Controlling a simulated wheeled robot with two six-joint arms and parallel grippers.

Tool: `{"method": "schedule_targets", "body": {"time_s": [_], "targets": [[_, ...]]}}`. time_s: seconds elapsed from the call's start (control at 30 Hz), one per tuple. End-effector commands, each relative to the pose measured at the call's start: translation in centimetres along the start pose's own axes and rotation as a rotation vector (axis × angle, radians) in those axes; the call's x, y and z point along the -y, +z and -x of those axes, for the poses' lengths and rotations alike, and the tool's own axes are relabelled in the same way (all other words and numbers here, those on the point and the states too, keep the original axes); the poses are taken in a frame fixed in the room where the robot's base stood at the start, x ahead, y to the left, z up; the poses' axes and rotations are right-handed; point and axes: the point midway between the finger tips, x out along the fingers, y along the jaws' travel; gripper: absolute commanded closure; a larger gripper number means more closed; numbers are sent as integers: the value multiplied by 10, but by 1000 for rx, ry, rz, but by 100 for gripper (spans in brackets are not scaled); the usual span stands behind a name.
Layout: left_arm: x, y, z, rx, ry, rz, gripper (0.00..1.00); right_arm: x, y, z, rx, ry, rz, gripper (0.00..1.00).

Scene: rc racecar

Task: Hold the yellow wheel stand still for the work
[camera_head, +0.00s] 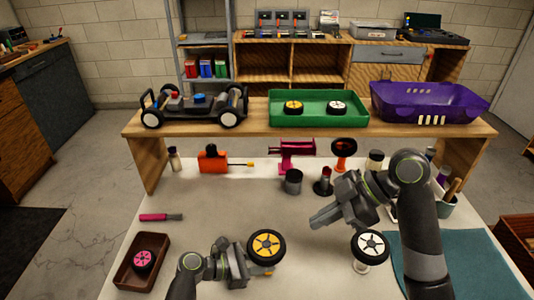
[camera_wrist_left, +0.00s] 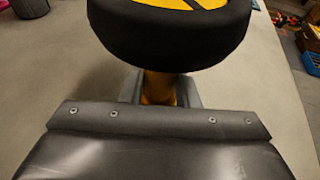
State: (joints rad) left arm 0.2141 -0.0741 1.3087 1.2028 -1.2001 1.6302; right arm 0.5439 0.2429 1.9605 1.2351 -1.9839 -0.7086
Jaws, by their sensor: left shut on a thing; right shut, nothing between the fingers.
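The yellow wheel stand (camera_head: 264,272) is on the near part of the white table, mostly hidden under a black-tyred wheel with a yellow hub (camera_head: 266,243). In the left wrist view the stand's yellow post (camera_wrist_left: 158,88) shows below the tyre (camera_wrist_left: 170,38). My left gripper (camera_head: 252,268) comes in from the left, low beside the wheel, and is shut on the stand's post; the fingertips are partly hidden. My right gripper (camera_head: 316,221) is shut and empty, above the table between the yellow-hub wheel and a white-hub wheel (camera_head: 370,245).
The white-hub wheel sits on a pale stand (camera_head: 361,268) beside my right arm. A brown tray (camera_head: 125,275) with a pink wheel and a pink-handled screwdriver (camera_head: 160,217) lie left. A raised shelf (camera_head: 260,130) holds a car chassis (camera_head: 195,105), green tray (camera_head: 318,119) and purple crate (camera_head: 430,100).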

Motion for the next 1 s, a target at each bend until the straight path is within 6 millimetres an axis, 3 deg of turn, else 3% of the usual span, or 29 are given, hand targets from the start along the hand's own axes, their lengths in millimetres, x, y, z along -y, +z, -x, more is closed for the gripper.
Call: {"method": "schedule_targets", "body": {"time_s": [0.03, 0.07, 0.23, 0.63, 1.0], "targets": [[0, 0, 0, -1, 0, 0, 92, 0, 0, 0, 0, 0, 0, 100], [0, 0, 0, -1, 0, 0, 70, 0, 0, 0, 0, 0, 0, 100], [0, 0, 0, -1, 0, 0, 47, 0, 0, 0, 0, 0, 0, 100], [-1, -1, 10, -2, 2, 0, 47, 0, 0, 0, 0, 0, 0, 100], [-1, -2, 84, -5, 2, -2, 47, 0, 0, 0, 0, 0, 0, 100]]}}
